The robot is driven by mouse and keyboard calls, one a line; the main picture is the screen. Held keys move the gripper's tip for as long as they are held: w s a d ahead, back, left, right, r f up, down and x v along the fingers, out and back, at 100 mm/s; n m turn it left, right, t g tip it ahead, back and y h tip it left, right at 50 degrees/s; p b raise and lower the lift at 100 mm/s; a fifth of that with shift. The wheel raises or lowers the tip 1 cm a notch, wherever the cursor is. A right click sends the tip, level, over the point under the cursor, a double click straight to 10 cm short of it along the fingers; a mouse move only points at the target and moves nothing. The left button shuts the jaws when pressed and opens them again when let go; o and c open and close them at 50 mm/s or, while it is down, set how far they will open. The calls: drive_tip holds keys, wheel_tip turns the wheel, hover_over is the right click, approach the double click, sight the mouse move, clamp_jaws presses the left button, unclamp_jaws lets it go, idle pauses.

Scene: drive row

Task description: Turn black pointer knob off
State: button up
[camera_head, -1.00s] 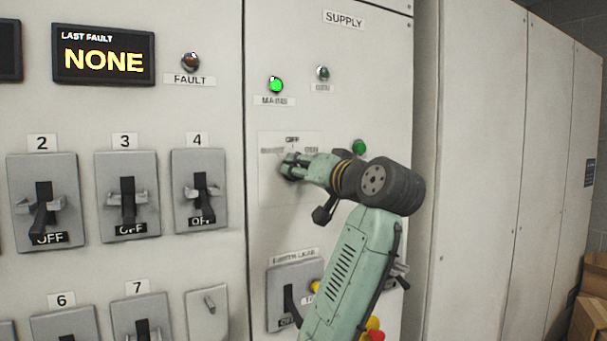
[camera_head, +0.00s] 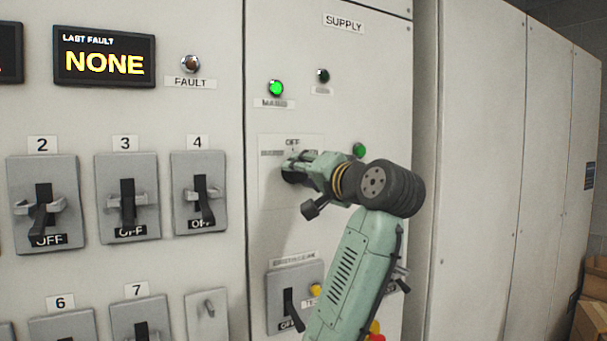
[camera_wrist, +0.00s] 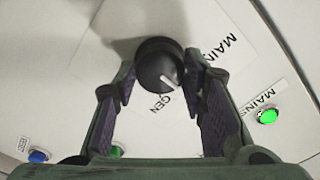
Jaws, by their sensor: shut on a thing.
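The black pointer knob (camera_wrist: 158,66) is round with a white pointer line. In the wrist view it sits between the fingers of my gripper (camera_wrist: 163,80), which is shut on it. The white line slants to the lower right, between the printed MAINS (camera_wrist: 228,52) and GEN (camera_wrist: 160,105) labels. In the head view my gripper (camera_head: 288,168) reaches the knob's plate (camera_head: 267,190) from the right and hides most of the knob. The OFF label (camera_head: 292,142) shows above the fingers. It is not readable in the wrist view.
A lit green MAINS lamp (camera_head: 276,88) and a dark lamp (camera_head: 323,76) are above the knob. Another green button or lamp (camera_head: 359,150) is just right of it. A lever switch (camera_head: 294,298) is below. Breaker levers (camera_head: 127,197) fill the left panel. Plain cabinet doors (camera_head: 480,170) stand right.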

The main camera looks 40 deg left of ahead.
drive_tip(key=o, duration=1.2)
drive_tip(key=v, duration=1.2)
